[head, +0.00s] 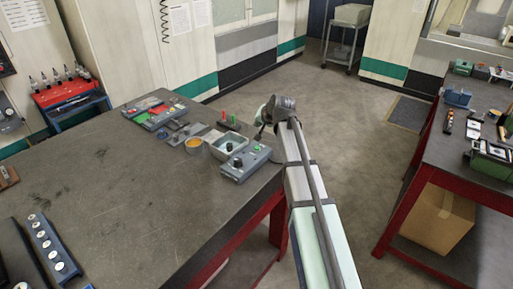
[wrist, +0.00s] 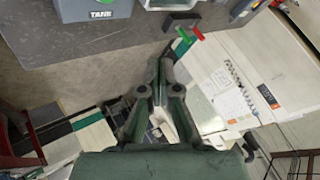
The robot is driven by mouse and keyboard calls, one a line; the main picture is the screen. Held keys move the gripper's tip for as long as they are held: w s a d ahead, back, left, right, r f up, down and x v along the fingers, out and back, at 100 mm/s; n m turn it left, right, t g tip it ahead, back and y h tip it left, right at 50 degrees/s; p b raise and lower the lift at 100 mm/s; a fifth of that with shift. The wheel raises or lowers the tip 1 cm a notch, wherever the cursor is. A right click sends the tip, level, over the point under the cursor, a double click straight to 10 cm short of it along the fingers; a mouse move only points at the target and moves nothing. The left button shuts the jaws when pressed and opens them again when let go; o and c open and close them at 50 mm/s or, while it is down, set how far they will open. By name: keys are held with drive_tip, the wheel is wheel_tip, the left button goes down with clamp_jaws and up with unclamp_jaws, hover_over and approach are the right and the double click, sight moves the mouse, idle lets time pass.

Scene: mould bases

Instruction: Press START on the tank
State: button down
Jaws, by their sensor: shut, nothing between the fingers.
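The tank unit is a grey box (head: 245,163) near the right edge of the dark workbench, with a green button (head: 256,148) and a black knob (head: 238,162) on top. In the wrist view the box marked TANK (wrist: 98,16) is cut off at the top left, with part of a green button (wrist: 104,2). No START lettering is readable. My gripper (wrist: 161,64) is shut and empty, below and right of the box in that view and apart from it. In the head view my gripper (head: 263,128) is small, above the bench's right edge behind the box.
A pale open tub (head: 229,142) stands beside the box, with a yellow-filled cup (head: 193,146) left of it. The bench (head: 110,190) has a wide bare area at left. Another bench (head: 432,160) stands at right.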

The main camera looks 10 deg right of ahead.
sight(258, 148)
drive_tip(key=shift+f+b, duration=2.3)
drive_tip(key=shift+f, duration=2.1)
drive_tip(key=shift+f+b, duration=0.3)
drive_tip(key=shift+f, duration=0.1)
drive_tip(key=shift+f, duration=0.4)
drive_tip(key=shift+r, duration=0.8)
drive_tip(key=shift+r, duration=0.1)
